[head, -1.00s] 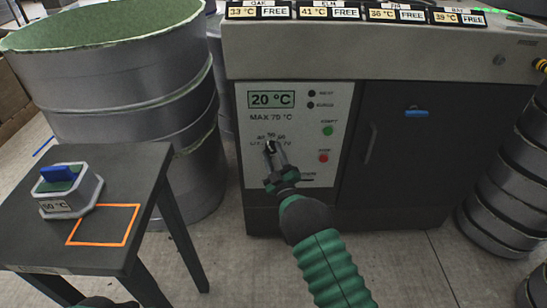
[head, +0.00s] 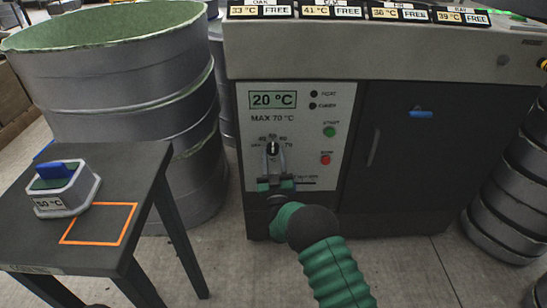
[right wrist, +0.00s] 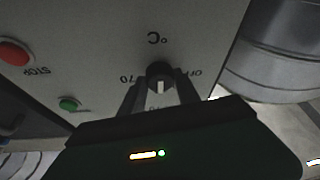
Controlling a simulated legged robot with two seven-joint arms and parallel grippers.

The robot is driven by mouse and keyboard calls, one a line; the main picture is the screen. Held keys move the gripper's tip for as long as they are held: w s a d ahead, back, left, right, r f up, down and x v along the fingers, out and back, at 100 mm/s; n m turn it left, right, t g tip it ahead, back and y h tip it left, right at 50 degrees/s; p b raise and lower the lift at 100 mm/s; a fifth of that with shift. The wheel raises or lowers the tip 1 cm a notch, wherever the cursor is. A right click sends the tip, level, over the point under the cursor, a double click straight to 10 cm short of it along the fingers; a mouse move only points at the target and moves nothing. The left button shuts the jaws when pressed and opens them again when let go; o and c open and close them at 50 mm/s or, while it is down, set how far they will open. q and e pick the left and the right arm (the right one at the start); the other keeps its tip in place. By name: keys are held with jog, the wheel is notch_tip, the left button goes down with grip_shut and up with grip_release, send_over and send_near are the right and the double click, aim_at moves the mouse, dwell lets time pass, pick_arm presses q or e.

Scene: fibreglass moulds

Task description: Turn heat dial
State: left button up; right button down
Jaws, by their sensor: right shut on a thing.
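The heat dial (head: 272,149) is a small black knob with a white pointer on the oven's pale control panel (head: 310,120). Its pointer stands roughly upright in the head view. A scale with OFF and 70 surrounds the dial. My right gripper (head: 272,153) reaches up from below, its two fingers on either side of the knob and shut on it. The right wrist view shows the dial (right wrist: 160,74) between the fingertips (right wrist: 160,84). The display (head: 273,100) reads 20 °C, with MAX 70 °C below it. My left gripper is not in view.
A green button (head: 330,132) and a red button (head: 325,160) sit right of the dial. A dark door (head: 410,160) is beside the panel. At left, a table (head: 100,253) holds a small mould (head: 65,195) with a blue block, near an orange outline. Large grey moulds (head: 110,90) stand behind.

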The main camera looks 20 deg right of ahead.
jog(key=shift+a+f, duration=0.1)
jog(key=shift+f, duration=0.3)
jog(key=c, duration=0.9)
grip_release()
jog(key=shift+r, duration=0.2)
jog(key=shift+s+p, duration=0.35)
jog(key=shift+s, duration=0.05)
jog(key=p+v, duration=0.5)
jog(key=v, duration=1.1)
jog(key=shift+f, duration=0.15)
